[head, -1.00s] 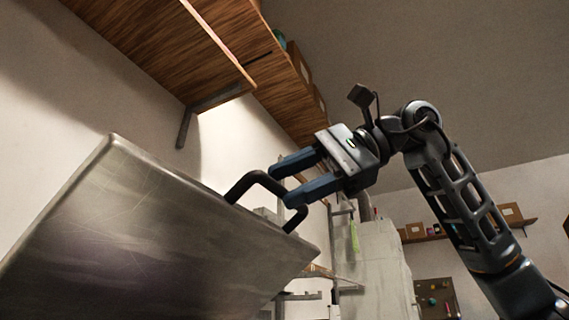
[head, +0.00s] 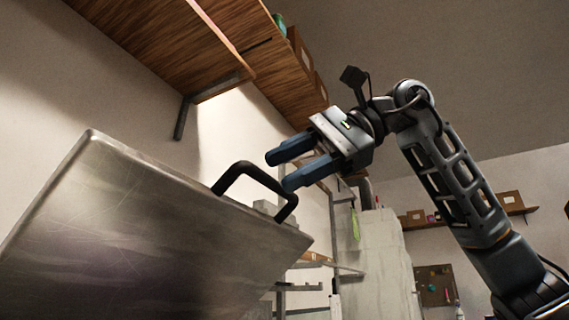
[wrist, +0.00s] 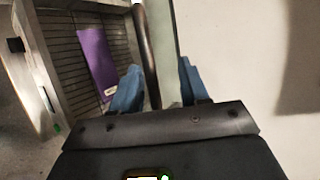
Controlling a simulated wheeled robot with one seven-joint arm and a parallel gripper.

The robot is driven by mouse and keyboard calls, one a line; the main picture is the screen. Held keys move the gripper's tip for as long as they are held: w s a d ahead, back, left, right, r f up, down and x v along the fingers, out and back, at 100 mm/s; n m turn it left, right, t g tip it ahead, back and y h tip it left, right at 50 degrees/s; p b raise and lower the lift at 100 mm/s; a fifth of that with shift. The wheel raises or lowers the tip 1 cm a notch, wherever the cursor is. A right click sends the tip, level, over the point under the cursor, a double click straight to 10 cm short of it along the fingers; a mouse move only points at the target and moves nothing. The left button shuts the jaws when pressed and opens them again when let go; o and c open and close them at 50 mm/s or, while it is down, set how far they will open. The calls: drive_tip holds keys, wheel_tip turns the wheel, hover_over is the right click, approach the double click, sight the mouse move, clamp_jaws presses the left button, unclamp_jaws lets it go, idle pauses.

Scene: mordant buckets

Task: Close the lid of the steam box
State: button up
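The steam box lid (head: 150,225) is a scratched metal panel standing raised and tilted in the head view. A black bar handle (head: 240,168) projects from its upper right edge. My gripper (head: 279,170) is open and empty just right of the handle, its blue fingers pointing left toward it. In the wrist view, a dark bar that looks like the handle (wrist: 147,50) runs between the directions of my two fingers (wrist: 157,84). Contact with the handle cannot be told. The box interior (wrist: 70,45) shows at left with dark slats and a purple piece (wrist: 97,60) inside.
Wooden wall shelves (head: 160,45) with a metal bracket (head: 182,118) hang above the lid. A whitish cabinet (head: 385,262) stands behind my gripper. A far shelf with boxes (head: 507,199) is at right.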

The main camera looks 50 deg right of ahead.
drive_tip(key=p+v, duration=0.3)
drive_tip(key=v, duration=0.4)
drive_tip(key=shift+s, duration=0.25)
idle(0.4)
drive_tip(key=shift+d, duration=0.15)
idle(0.7)
